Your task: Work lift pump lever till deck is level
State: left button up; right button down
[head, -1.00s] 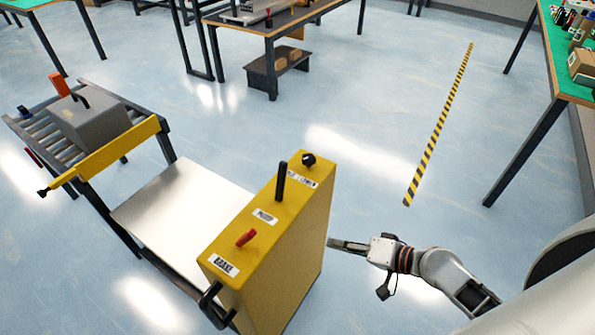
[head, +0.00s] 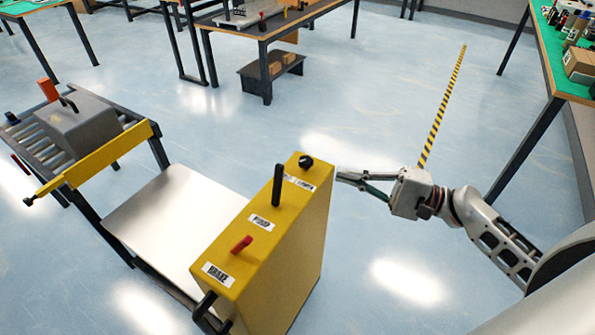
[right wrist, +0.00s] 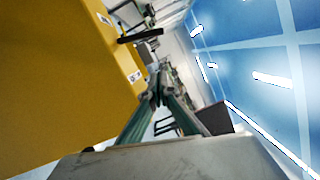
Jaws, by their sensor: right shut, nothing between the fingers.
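The yellow lift cart console (head: 285,240) stands at the lower middle of the head view. On its top are the upright black pump lever (head: 277,186) beside a "PUMP" label, a black knob (head: 305,161) at the far end and a red brake lever (head: 241,244) near the "BRAKE" label. The pale deck (head: 170,220) lies left of the console. My right gripper (head: 342,176) is shut and empty, just right of the console's far end and apart from the lever. In the right wrist view the lever (right wrist: 140,36) shows beyond the shut fingertips (right wrist: 157,92). My left gripper is not in view.
A roller conveyor (head: 45,140) with a grey handled case (head: 82,125) stands left of the deck, behind a yellow gate bar (head: 100,157). Workbenches stand at the back and the right (head: 575,87). The floor right of the console is clear.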

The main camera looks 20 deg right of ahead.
aim_at(277, 186)
jog(key=p+x, duration=0.1)
jog(key=x, duration=0.8)
jog(key=shift+w+a+r+p, duration=0.2)
jog(key=shift+w+a+p, duration=0.05)
jog(key=shift+p, duration=0.1)
jog(key=a, duration=0.1)
jog(key=s+a+p, duration=0.1)
jog(key=shift+s+a+r, duration=0.25)
jog(key=shift+s+r, duration=0.05)
jog(key=shift+s+a+r, duration=0.1)
jog(key=shift+s+a, duration=0.1)
jog(key=shift+a, duration=0.05)
jog(key=shift+s+a, duration=0.1)
jog(key=shift+a, duration=0.1)
